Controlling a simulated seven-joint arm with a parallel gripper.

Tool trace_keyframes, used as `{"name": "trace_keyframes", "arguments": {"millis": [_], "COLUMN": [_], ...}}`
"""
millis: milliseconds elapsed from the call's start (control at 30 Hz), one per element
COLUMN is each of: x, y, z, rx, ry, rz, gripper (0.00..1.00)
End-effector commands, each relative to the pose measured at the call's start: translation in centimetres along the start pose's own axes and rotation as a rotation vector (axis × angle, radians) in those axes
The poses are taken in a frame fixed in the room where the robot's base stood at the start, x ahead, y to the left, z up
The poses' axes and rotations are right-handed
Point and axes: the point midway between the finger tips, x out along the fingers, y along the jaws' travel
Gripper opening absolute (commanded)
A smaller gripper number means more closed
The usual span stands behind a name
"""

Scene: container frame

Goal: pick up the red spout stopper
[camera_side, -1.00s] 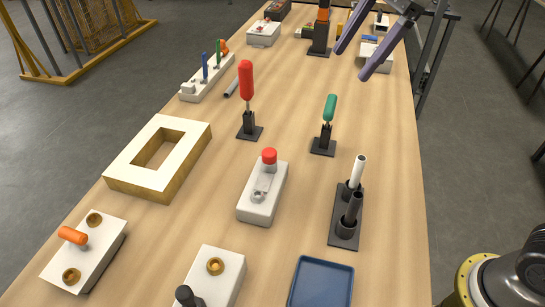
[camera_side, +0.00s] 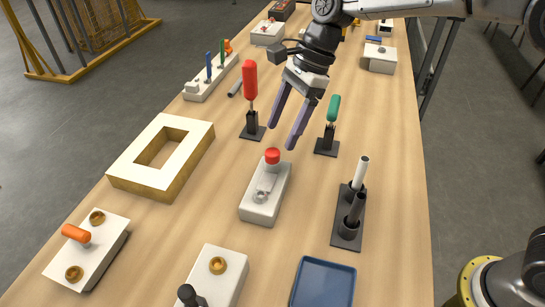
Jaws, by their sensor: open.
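The red spout stopper (camera_side: 272,156) sits on top of a white block (camera_side: 261,211) in the middle of the table. It is a short red cap, upright, at the far end of the block. My gripper (camera_side: 282,138) is open and points down, with its two purple fingers apart. In the picture the fingertips lie just above the red stopper, and I see nothing between them. I cannot tell exactly how high the fingertips are over it.
A red-handled tool (camera_side: 250,88) stands in a black holder left of my gripper, and a green-handled tool (camera_side: 333,108) stands to its right. A dark stand with tubes (camera_side: 347,232) is at the right. A wooden frame (camera_side: 127,177) lies at the left.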

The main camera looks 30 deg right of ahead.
Motion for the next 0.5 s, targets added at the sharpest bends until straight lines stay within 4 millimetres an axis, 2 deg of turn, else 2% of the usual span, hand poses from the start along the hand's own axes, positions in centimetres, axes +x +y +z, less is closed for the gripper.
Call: {"name": "trace_keyframes", "arguments": {"millis": [167, 400, 500], "x": [1.2, 4.6, 5.3], "y": [-0.1, -0.4, -0.4], "z": [-0.1, -0.5, -0.5], "rx": [0.002, -0.001, 0.0], "ry": [0.001, 0.001, 0.001], "rz": [0.003, 0.004, 0.001], "gripper": [0.74, 0.74, 0.74]}}
